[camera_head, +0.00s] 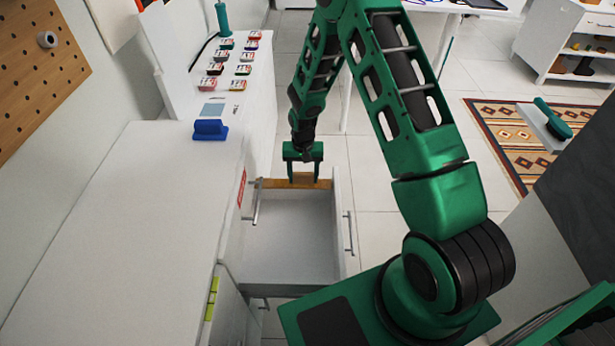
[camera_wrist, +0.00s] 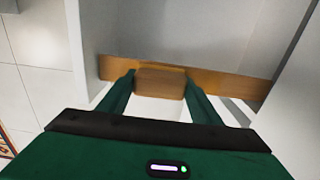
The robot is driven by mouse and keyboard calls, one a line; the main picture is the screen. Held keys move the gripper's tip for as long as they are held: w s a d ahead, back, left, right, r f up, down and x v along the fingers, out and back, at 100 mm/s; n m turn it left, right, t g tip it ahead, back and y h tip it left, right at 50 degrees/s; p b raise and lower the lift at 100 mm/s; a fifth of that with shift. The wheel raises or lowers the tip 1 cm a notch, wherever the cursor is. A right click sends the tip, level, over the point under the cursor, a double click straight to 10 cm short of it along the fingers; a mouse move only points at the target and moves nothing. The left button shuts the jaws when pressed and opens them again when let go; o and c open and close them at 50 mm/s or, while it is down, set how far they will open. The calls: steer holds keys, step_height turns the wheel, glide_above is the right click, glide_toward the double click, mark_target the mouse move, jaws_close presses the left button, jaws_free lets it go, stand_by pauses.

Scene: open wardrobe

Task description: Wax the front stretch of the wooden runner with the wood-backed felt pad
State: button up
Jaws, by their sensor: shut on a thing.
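My gripper (camera_head: 304,178) reaches down to the open drawer, its two green fingers apart by a small block's width. In the wrist view it is shut on the wood-backed pad (camera_wrist: 160,83), a small brown wooden block between the fingertips. The pad's felt face is hidden. The wooden runner (camera_wrist: 232,84) is an orange-brown strip along a white wall, right beyond the pad; it extends to both sides of it. I cannot tell whether pad and runner touch. The runner also shows in the head view (camera_head: 275,184), at the far end of the drawer, partly behind the fingers.
The white drawer (camera_head: 295,240) looks empty, with metal handles (camera_head: 349,232) at its sides. A white cabinet top (camera_head: 120,220) lies to the left, with a blue object (camera_head: 210,130) and several small boxes (camera_head: 220,68) beyond.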

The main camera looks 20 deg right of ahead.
mark_target(282, 183)
steer(key=shift+w+a, duration=0.45)
steer(key=shift+a, duration=0.75)
steer(key=shift+w+a, duration=0.5)
steer(key=shift+a, duration=0.65)
steer(key=shift+w+a, duration=0.45)
steer(key=shift+a, duration=0.75)
steer(key=shift+s+d, duration=0.8)
steer(key=shift+d, duration=1.2)
steer(key=shift+s+d, duration=0.85)
steer(key=shift+d, duration=1.1)
steer(key=shift+s+d, duration=0.8)
steer(key=shift+d, duration=1.2)
steer(key=shift+w+a, duration=0.85)
steer(key=shift+a, duration=1.1)
steer(key=shift+w+a, duration=0.8)
steer(key=shift+a, duration=1.2)
steer(key=shift+w+a, duration=0.85)
steer(key=shift+a, duration=1.1)
steer(key=shift+s+d, duration=0.6)
steer(key=shift+d, duration=0.8)
steer(key=shift+s+d, duration=0.6)
steer(key=shift+d, duration=0.85)
steer(key=shift+s+d, duration=0.6)
steer(key=shift+d, duration=0.8)
